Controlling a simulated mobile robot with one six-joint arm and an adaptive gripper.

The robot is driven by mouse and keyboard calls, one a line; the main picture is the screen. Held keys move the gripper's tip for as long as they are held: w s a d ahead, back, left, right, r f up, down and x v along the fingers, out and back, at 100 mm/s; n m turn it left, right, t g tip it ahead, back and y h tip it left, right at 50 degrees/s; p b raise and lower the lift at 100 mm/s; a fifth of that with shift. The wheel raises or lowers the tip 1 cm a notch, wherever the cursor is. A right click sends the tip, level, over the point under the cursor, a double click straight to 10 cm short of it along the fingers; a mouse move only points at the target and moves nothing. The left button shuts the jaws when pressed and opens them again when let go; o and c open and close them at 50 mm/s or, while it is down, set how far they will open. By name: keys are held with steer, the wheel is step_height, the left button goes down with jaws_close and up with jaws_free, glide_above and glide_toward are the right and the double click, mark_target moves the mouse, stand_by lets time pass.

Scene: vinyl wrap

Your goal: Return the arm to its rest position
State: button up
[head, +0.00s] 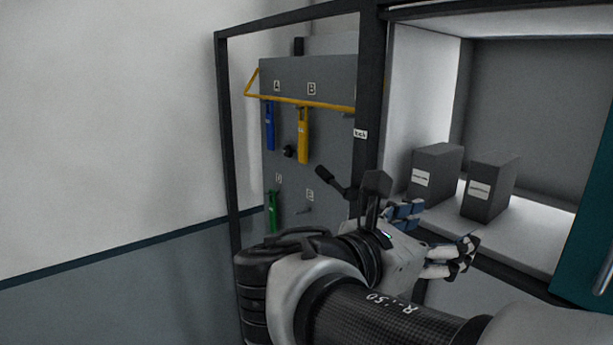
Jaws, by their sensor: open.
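My gripper (437,236) is at the lower right of the head view, at the end of my arm, which reaches in from the lower right corner. Its fingers are spread open and I see nothing between them. It is in front of the white shelf (545,240) of an open cabinet, below two dark grey boxes. Part of the gripper's far side is hidden by its own body. My arm is bent, with its dark cuff and cables beside the cabinet's black frame.
The grey boxes (432,172) (490,188) stand on the shelf. Left of them, a grey panel (330,140) behind a black frame post (369,110) carries blue (269,126), yellow (303,135) and green (272,211) handled tools and a yellow bar (310,103). A teal door (590,240) is at right. The left side is open.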

steer(key=s+d+f+m+g+y+b, duration=0.2)
steer(key=s+f+m+b, duration=0.1)
steer(key=f, duration=0.5)
steer(key=s+d+f+m+g+y+b, duration=0.2)
steer(key=s+d+f+m+b, duration=0.15)
steer(key=f, duration=0.45)
steer(key=s+d+f+m+g+y+b, duration=0.1)
steer(key=s+f+m+g+y+b, duration=0.2)
steer(key=f, duration=0.6)
steer(key=s+a+f+m+t+y+b, duration=0.1)
steer(key=s+a+f+m+y+b, duration=0.2)
steer(key=f+m, duration=0.4)
steer(key=s+a+f+m+t+y+b, duration=0.1)
steer(key=s+a+f+m+y+b, duration=0.2)
steer(key=f, duration=0.7)
steer(key=a+m+b, duration=0.2)
steer(key=m+b, duration=0.2)
steer(key=shift+s+a+f+y+b, duration=0.15)
steer(key=shift+s+a+y+b, duration=0.15)
steer(key=shift+s, duration=0.05)
